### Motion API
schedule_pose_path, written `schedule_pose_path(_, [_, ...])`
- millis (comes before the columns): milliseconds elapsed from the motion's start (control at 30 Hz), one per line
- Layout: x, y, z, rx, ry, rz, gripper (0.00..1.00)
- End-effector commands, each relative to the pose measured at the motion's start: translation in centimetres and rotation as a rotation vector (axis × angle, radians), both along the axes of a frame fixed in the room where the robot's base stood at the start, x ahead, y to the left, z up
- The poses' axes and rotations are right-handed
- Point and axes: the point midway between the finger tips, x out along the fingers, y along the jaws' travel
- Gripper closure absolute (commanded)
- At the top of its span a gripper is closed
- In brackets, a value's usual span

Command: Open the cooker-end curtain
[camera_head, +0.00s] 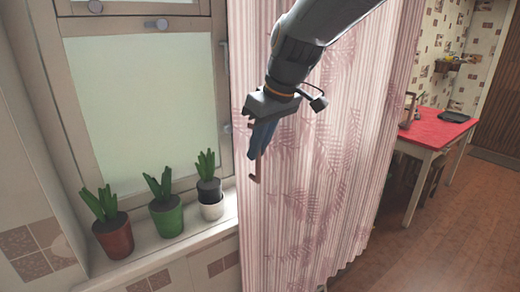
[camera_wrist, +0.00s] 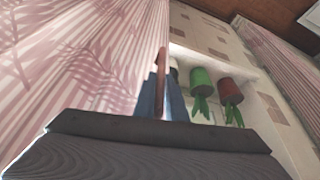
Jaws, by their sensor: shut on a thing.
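A pink, pleated curtain with a leaf pattern (camera_head: 300,200) hangs at the right of the window, and its left edge borders the glass. It fills the left of the wrist view (camera_wrist: 80,50). My gripper (camera_head: 262,140) points down in front of the curtain near that edge. Its blue fingers (camera_wrist: 161,95) are closed on a thin brown piece (camera_wrist: 161,58), whose hooked lower end (camera_head: 256,178) shows below the fingers. I cannot tell whether this piece is joined to the curtain. No cooker is in view, so I cannot tell if this is the cooker-end curtain.
The window (camera_head: 140,95) is at the left. Another pink curtain (camera_wrist: 285,65) shows in the wrist view. A red-topped table (camera_head: 432,130) stands at the right.

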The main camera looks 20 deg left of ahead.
Motion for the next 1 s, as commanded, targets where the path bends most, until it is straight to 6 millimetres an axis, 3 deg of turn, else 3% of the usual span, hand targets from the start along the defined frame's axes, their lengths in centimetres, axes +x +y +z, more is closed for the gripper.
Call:
schedule_pose_path(300, [0.2, 0.0, 0.2, 0.003, -0.004, -0.002, 1.00])
schedule_pose_path(333, [0.2, 0.0, 0.2, 0.003, -0.004, -0.003, 0.86])
schedule_pose_path(433, [0.2, 0.0, 0.2, 0.003, -0.004, -0.003, 0.70])
schedule_pose_path(767, [0.1, -0.2, 0.3, 0.002, -0.002, -0.003, 0.70])
schedule_pose_path(1000, [-0.3, -1.2, 3.3, 0.003, -0.007, -0.003, 0.70])
